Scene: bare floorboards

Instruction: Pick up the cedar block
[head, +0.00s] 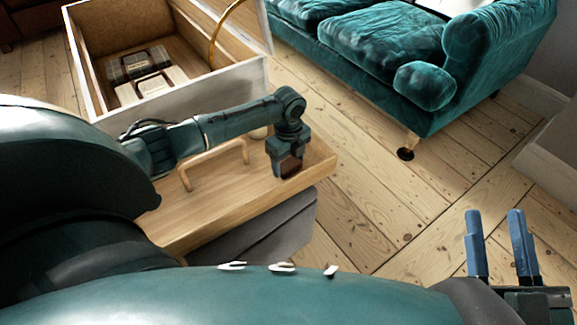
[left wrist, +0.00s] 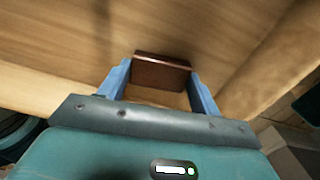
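The cedar block is a small reddish-brown block (head: 291,166) at the right part of a wooden tray (head: 215,203). My left gripper (head: 289,160) points down over it in the head view, its fingers mostly hidden there. In the left wrist view the block (left wrist: 161,72) lies between the two blue fingertips of my left gripper (left wrist: 161,70), one finger at each side. I cannot tell whether the fingers press on it. My right gripper (head: 497,215) is at the lower right, fingers apart and empty, over the floor.
The tray has a raised wooden handle (head: 184,178) and rests above a dark grey piece (head: 265,235). Behind it stands a wooden crate (head: 190,98) holding dark and pale items. A teal sofa (head: 375,50) is at the back right. The floorboards (head: 400,205) between sofa and tray are clear.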

